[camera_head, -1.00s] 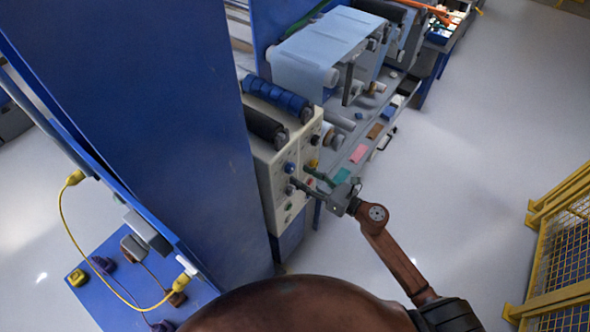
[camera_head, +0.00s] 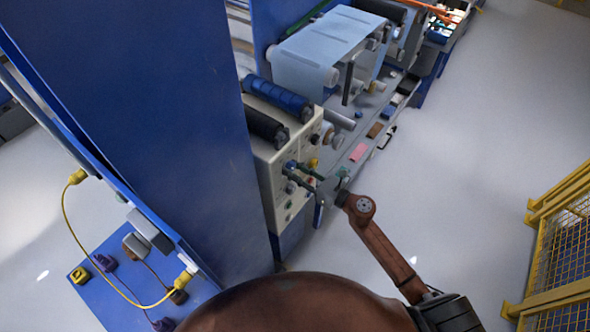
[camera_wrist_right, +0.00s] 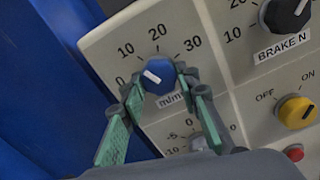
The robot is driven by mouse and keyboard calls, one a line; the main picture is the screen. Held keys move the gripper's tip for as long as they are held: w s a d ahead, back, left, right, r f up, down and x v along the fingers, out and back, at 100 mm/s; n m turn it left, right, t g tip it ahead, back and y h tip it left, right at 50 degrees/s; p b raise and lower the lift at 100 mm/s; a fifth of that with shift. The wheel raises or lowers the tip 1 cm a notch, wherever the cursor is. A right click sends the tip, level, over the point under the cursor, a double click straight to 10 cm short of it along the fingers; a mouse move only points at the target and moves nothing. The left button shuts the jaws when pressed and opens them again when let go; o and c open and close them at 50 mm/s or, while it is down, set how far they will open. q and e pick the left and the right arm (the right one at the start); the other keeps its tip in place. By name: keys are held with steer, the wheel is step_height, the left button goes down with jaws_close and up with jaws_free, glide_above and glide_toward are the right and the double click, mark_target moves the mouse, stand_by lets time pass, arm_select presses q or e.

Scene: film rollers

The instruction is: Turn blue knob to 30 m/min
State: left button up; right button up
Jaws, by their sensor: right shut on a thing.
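The blue knob (camera_wrist_right: 160,75) sits on the cream control panel (camera_wrist_right: 108,50), inside a dial marked 0, 10, 20 and 30 with an m/min label. Its white pointer mark faces left and slightly up, roughly between 0 and 10. My right gripper (camera_wrist_right: 159,80) has its green-padded fingers on both sides of the knob and is shut on it. In the head view, the right gripper (camera_head: 292,169) reaches the panel's front face from the right, and its fingers largely hide the knob. My left gripper is not in view.
A black BRAKE N knob (camera_wrist_right: 287,14) is at the upper right. A yellow OFF/ON switch (camera_wrist_right: 297,112) and a red button (camera_wrist_right: 295,153) are to the right. A second dial (camera_wrist_right: 199,144) lies just below. A blue column (camera_head: 140,130) stands left of the panel.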

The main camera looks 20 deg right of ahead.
steer(key=c, duration=0.3)
steer(key=shift+d, duration=0.15)
steer(key=shift+c, duration=0.7)
